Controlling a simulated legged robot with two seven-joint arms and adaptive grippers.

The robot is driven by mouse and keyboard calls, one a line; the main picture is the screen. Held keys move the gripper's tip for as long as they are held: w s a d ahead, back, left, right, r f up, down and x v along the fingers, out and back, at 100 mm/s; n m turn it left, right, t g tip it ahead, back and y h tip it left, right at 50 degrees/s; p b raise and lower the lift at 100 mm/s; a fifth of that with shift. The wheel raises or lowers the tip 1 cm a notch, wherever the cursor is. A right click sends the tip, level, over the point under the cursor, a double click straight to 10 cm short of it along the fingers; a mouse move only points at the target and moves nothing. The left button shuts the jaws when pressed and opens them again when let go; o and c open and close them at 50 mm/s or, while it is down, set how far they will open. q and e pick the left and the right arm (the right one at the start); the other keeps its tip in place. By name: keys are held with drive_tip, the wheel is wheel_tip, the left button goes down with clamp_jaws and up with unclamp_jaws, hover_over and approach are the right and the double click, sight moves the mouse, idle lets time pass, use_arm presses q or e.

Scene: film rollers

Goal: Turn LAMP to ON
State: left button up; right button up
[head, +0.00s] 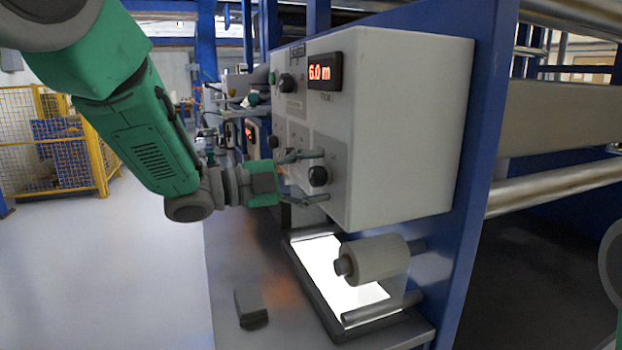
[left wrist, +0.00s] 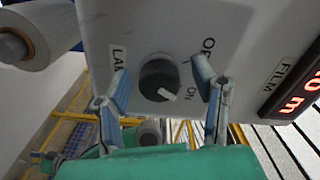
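The LAMP knob (left wrist: 158,80) is round and black, on the grey control box (head: 400,125). In the left wrist view its white mark points down and to the right, on the ON side, away from OFF. The knob also shows in the head view (head: 318,176). My left gripper (head: 312,179) is open, with one finger on each side of the knob. In the left wrist view the fingertips (left wrist: 161,84) appear apart from the knob. The light panel (head: 325,262) below the box glows white. My right gripper is not in view.
A film roller (head: 375,258) sits over the light panel, below the box. A red display (head: 319,73) reads 6.0 m. A blue frame post (head: 480,140) stands right of the box. A small dark block (head: 251,309) lies on the bench. The floor at left is clear before a yellow cage (head: 55,140).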

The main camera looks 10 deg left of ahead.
use_arm(q)
drive_tip(key=shift+d, duration=0.15)
drive_tip(key=v, duration=1.2)
drive_tip(key=shift+f, duration=0.1)
